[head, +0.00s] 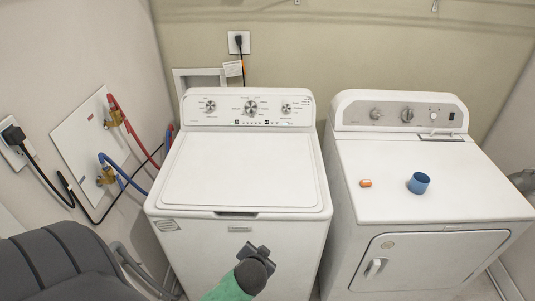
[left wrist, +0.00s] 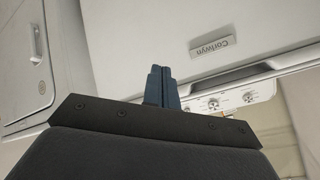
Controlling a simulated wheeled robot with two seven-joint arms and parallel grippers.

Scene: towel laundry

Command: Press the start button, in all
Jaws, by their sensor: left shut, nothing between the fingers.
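The white washer's control panel (head: 247,108) carries dials and a row of small marks in the head view. Its dials (left wrist: 214,103) also show upside down in the left wrist view. I cannot read which control is the start button. My left gripper (head: 262,254) is shut and empty, in front of the washer's front face and well below its panel. Its closed fingers (left wrist: 162,84) show in the left wrist view. My right gripper is out of view.
A blue cup (head: 419,183) and a small orange cylinder (head: 366,183) lie on the dryer top. The washer lid (head: 240,170) is closed and bare. Red and blue hoses (head: 130,178) run along the left wall. The dryer door (head: 425,262) is shut.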

